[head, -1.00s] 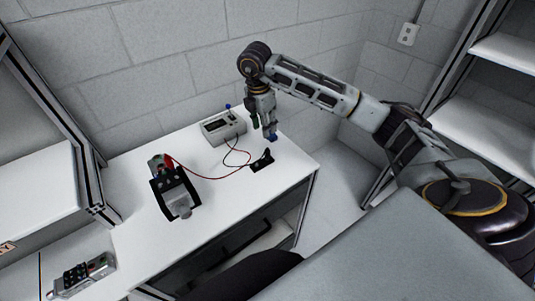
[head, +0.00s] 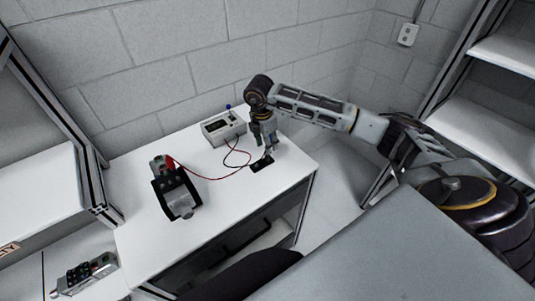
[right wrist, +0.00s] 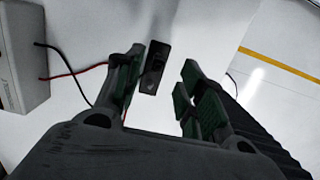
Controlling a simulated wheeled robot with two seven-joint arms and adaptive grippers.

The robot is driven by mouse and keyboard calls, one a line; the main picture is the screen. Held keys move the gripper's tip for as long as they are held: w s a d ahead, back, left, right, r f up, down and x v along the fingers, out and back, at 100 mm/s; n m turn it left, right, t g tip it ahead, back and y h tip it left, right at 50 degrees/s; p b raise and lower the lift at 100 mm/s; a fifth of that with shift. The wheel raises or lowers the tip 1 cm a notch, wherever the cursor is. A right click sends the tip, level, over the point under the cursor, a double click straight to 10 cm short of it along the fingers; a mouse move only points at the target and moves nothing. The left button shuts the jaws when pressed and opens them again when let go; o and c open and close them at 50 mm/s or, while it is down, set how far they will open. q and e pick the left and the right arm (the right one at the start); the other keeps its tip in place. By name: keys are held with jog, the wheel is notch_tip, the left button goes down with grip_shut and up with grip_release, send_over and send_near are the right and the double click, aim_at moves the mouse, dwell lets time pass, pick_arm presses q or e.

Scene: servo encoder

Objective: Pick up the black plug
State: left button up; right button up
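The black plug (head: 261,164) lies on the white tabletop near its right end, in front of the grey meter box. In the right wrist view the black plug (right wrist: 155,67) shows as a dark, narrow block between the finger lines, with a paler round spot on it. My right gripper (head: 268,153) points down just over the plug and partly hides it. My left gripper is not in view.
A grey meter box (head: 223,127) stands behind, with black and red wires (head: 215,178) running across the table. A black-and-grey device (head: 176,192) stands left of the wires. A grey handheld device (head: 85,273) lies at the lower left. The table's right edge is close to the plug.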

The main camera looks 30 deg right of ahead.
jog(key=shift+f, duration=0.1)
jog(key=shift+f+p, duration=0.75)
jog(key=shift+f, duration=0.55)
jog(key=shift+w+d+f, duration=0.1)
jog(key=shift+d+f, duration=0.1)
jog(key=shift+f, duration=1)
grip_shut()
